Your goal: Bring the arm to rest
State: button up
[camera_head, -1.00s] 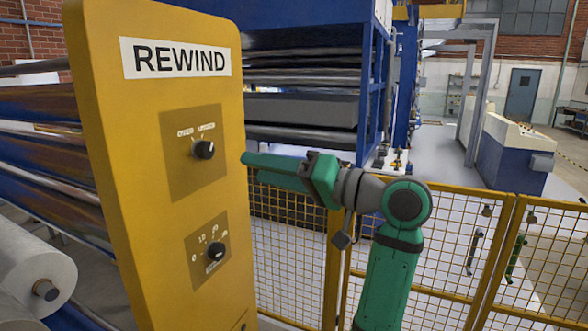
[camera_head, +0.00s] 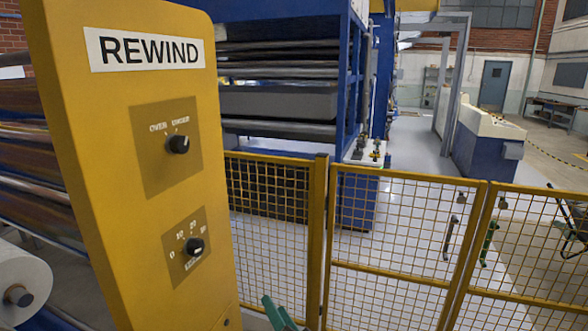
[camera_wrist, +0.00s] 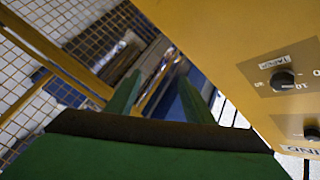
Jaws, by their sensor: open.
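My gripper (camera_head: 279,314) shows only as a small green part at the bottom edge of the head view, low and to the right of the yellow panel. The rest of my arm is out of that view. In the wrist view my gripper (camera_wrist: 160,92) has its two green fingers apart, with nothing between them. The yellow REWIND panel (camera_head: 110,190) stands at the left with an upper black knob (camera_head: 178,144) and a lower black knob (camera_head: 195,246). In the wrist view the panel (camera_wrist: 220,45) is at the right, apart from the fingers.
A yellow mesh fence (camera_head: 395,225) runs behind and to the right of the panel. A blue machine frame with rollers (camera_head: 290,75) stands beyond it. A white roll (camera_head: 22,285) is at the lower left. The grey floor behind the fence is mostly clear.

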jog(key=s+d+f+h, duration=0.2)
jog(key=s+f+h, duration=0.1)
jog(key=s+f, duration=0.75)
jog(key=s+d+f+h, duration=0.2)
jog(key=s+f+h, duration=0.2)
jog(key=s+f, duration=0.65)
jog(key=s+r+n, duration=0.3)
jog(key=s, duration=1)
jog(key=s+r+n+h, duration=0.1)
jog(key=s+r+n, duration=0.1)
jog(key=s, duration=1)
jog(key=shift+s+d+r+n, duration=0.15)
jog(key=shift+s+r+n, duration=0.25)
jog(key=shift+r, duration=0.3)
jog(key=c, duration=0.4)
jog(key=shift+w, duration=0.1)
